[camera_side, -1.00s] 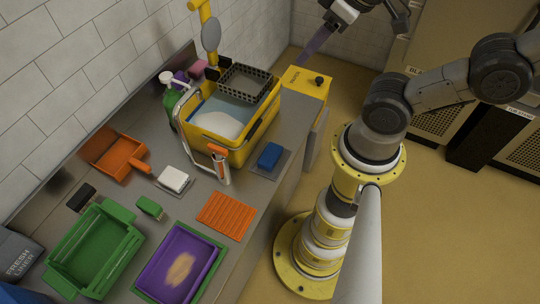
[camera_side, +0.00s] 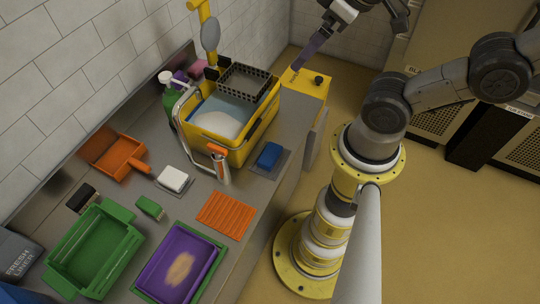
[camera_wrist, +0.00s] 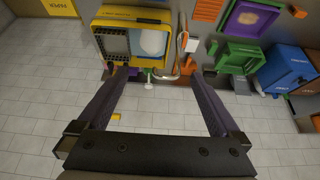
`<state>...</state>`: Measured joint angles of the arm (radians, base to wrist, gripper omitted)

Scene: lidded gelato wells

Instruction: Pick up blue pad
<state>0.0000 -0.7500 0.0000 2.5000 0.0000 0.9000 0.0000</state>
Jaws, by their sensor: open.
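The blue pad (camera_side: 269,155) lies flat on a grey mat (camera_side: 285,165) at the counter's right edge, beside the yellow basin, in the side view. I cannot make it out in the wrist view. My gripper is high at the top of the side view, where one purple finger (camera_side: 311,50) shows, well away from the pad. In the wrist view my gripper (camera_wrist: 160,75) has its two dark fingers spread wide with nothing between them.
The yellow basin (camera_side: 212,148) with a black mesh basket (camera_side: 245,82) and an upright orange-topped tool (camera_side: 219,165) stand near the pad. A white pad (camera_side: 173,179), orange ribbed mat (camera_side: 225,215), purple tray (camera_side: 155,265) and green tray (camera_side: 75,265) lie toward the front.

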